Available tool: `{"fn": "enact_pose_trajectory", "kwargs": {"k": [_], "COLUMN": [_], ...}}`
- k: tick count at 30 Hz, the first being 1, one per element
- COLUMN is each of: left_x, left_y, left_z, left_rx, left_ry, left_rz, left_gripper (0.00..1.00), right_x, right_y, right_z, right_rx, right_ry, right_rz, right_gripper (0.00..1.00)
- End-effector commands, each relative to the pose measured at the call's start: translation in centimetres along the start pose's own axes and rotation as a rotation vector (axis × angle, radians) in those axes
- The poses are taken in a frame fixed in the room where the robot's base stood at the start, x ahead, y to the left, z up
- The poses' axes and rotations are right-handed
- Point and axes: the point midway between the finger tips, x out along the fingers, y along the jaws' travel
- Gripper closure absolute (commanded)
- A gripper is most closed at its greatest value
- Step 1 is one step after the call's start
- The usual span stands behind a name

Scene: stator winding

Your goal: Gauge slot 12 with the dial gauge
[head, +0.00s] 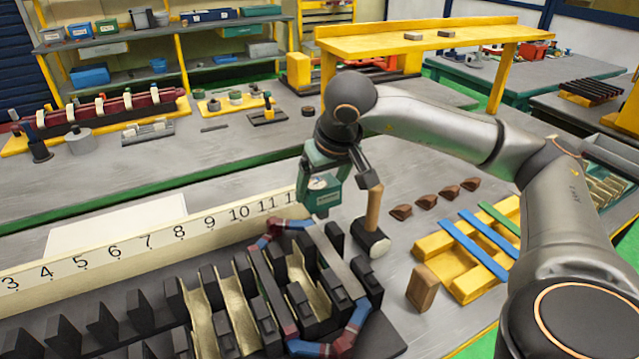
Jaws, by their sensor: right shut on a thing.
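My right gripper (337,158) reaches in from the right and is shut on the teal dial gauge (322,192), whose small white dial faces the camera. The gauge hangs over the right end of the white number strip (150,243), just right of the mark 11. Any mark 12 is hidden behind it. The stator (262,318) lies below and in front, with dark teeth, several pale-lined slots and a red-and-blue coil (335,262) on its right part. I cannot tell whether the gauge touches the stator. My left gripper is not in view.
A mallet (374,208) stands handle-up close right of the gauge. Brown wedges (426,201) lie behind it. A brown block (422,288) and a yellow rack (462,280) with blue and green strips are at right. A clear grey bench (150,172) lies behind the strip.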

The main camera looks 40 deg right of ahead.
Motion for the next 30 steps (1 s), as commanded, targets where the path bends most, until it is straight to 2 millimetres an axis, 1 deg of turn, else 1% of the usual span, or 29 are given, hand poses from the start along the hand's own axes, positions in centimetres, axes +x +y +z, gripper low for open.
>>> {"fn": "enact_pose_trajectory", "kwargs": {"k": [1,17,30], "left_x": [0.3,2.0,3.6], "left_y": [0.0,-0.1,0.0], "left_z": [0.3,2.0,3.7], "left_rx": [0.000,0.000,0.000], "left_ry": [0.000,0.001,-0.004], "left_rz": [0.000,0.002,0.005], "left_gripper": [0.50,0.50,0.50], "right_x": [0.4,3.3,5.8], "right_y": [0.0,0.0,-0.1], "right_z": [0.1,1.4,2.5], "right_rx": [0.001,0.001,0.000], "right_ry": [0.002,0.002,0.000], "right_rz": [0.000,0.000,-0.001], "right_gripper": [0.73,0.73,0.73]}}
